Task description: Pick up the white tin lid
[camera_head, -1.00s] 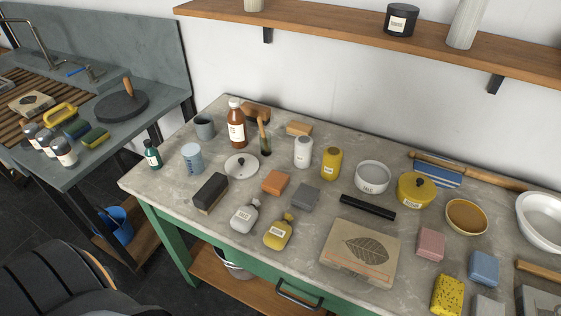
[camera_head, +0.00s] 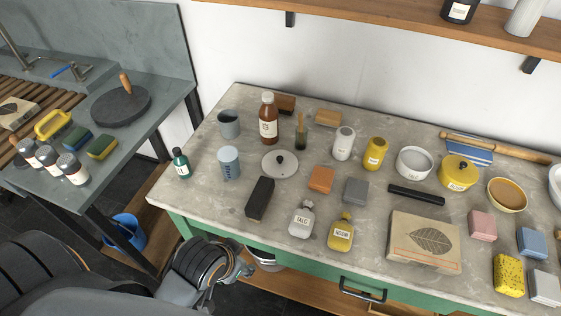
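The white tin lid (camera_head: 280,164) is a flat round disc with a dark knob. It lies knob up on the grey stone worktop, left of the middle of the table. The open white tin (camera_head: 414,163) stands apart from it to the right. My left arm comes in from the lower left, and what seems to be part of my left gripper (camera_head: 238,272) shows in front of the table's front edge, below and left of the lid. Its fingers cannot be made out clearly. It is well apart from the lid. My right gripper is not in view.
Around the lid are a blue-grey canister (camera_head: 229,163), a black block (camera_head: 260,198), an orange block (camera_head: 321,179), a brown bottle (camera_head: 268,122) and a brush pot (camera_head: 301,138). A talc bottle (camera_head: 301,219) and a yellow bottle (camera_head: 341,231) stand near the front. Bare worktop lies left of the black block.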

